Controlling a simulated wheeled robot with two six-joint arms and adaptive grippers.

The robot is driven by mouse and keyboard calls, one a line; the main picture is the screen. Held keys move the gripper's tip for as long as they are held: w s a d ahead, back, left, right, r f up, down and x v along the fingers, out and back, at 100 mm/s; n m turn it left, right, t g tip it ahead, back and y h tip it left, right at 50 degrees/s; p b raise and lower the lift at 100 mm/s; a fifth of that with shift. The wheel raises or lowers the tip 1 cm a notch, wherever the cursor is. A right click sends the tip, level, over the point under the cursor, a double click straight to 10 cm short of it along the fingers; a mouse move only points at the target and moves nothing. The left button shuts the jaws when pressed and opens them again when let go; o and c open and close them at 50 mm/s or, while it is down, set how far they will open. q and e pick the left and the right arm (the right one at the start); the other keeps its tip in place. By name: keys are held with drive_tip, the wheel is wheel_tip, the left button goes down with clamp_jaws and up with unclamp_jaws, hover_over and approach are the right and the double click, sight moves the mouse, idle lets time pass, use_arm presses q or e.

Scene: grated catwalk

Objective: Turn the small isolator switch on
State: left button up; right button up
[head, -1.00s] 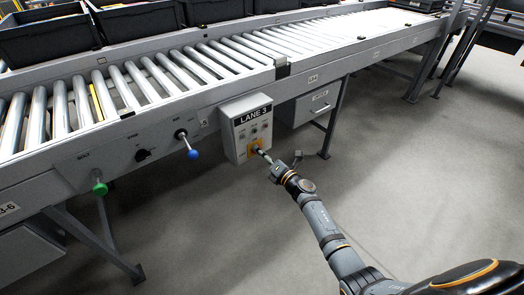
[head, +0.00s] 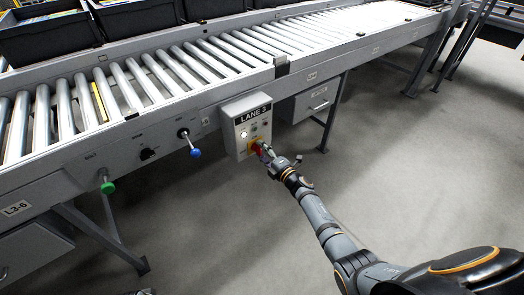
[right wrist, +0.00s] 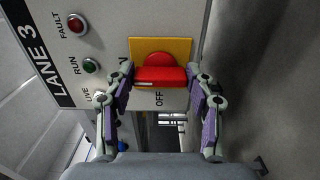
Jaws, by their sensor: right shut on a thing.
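The small isolator switch is a red knob with a raised bar (right wrist: 160,78) on a yellow plate (right wrist: 160,46), low on the grey LANE 3 box (head: 240,112). In the right wrist view the bar lies left to right. Its left end points to a mostly hidden label, and "OFF" stands below its middle. My right gripper (right wrist: 161,80) is shut on the bar, one finger at each end. In the head view the right gripper (head: 266,154) partly hides the red knob (head: 257,147). My left gripper is not in view.
Beside the switch are a red FAULT lamp (right wrist: 76,24), a green RUN lamp (right wrist: 90,66) and a pale LIVE lamp (right wrist: 99,97). A blue-knobbed lever (head: 195,152), a black rotary knob (head: 148,154) and a green-knobbed lever (head: 108,187) sit left along the roller conveyor (head: 170,85).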

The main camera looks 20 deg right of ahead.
idle(0.3)
drive_tip(key=o, duration=1.2)
drive_tip(key=shift+c, duration=0.2)
drive_tip(key=shift+s+d, duration=0.1)
drive_tip(key=shift+s, duration=0.05)
drive_tip(key=v, duration=1.1)
drive_tip(key=shift+s, duration=0.4)
drive_tip(key=shift+d, duration=0.1)
